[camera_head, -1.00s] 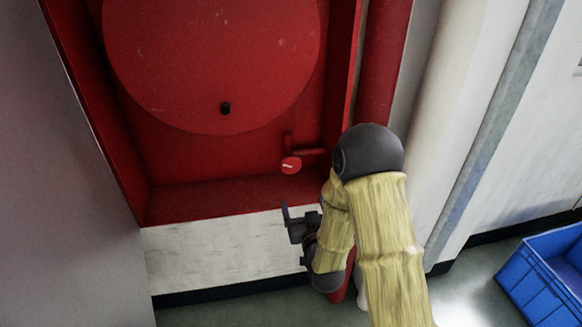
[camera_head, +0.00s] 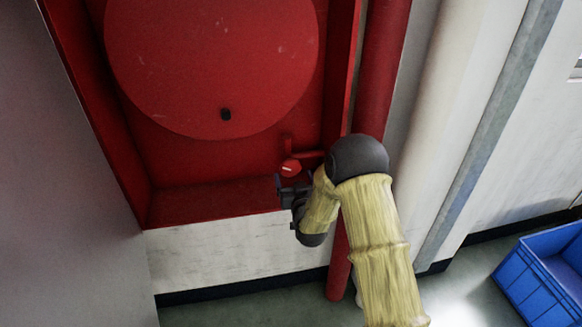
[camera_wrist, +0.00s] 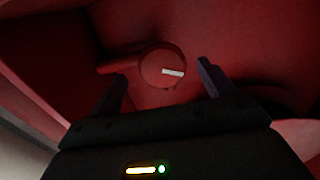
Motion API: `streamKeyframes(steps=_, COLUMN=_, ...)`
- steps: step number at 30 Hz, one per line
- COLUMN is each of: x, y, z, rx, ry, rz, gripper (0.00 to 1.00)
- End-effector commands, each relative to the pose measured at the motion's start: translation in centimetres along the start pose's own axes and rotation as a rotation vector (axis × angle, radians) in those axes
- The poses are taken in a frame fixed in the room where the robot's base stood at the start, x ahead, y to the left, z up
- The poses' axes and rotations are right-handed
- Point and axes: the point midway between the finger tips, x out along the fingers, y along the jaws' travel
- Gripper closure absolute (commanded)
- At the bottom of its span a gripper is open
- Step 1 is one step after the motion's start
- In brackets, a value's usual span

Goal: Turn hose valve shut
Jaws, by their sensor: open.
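The hose valve (camera_head: 291,168) is a small round red knob with a white mark, on a red pipe low in the red cabinet. In the wrist view the valve (camera_wrist: 163,66) faces me, its white mark lying nearly level, slightly tilted. My gripper (camera_head: 279,186) is just below the valve in the head view, at the cabinet's lower front edge. In the wrist view my gripper (camera_wrist: 163,88) is open and empty. Its two fingers stand left and right of the knob's outline, with the knob a little beyond the tips. I see no contact.
A large red hose reel disc (camera_head: 210,60) with a black peg fills the cabinet above the valve. The cabinet's right wall and a red vertical pipe (camera_head: 380,80) stand close to my arm. A grey panel (camera_head: 70,200) is at left, a blue crate (camera_head: 545,275) at right.

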Motion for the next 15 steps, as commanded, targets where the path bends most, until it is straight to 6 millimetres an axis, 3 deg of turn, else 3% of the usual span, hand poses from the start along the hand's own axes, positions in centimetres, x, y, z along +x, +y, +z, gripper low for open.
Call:
streamKeyframes(steps=9, x=4.1, y=-0.2, z=-0.1, rx=0.0, ry=0.001, rz=-0.002, gripper=0.18)
streamKeyframes(steps=15, x=5.0, y=-0.1, z=0.0, rx=0.0, ry=0.0, rz=-0.001, gripper=0.18)
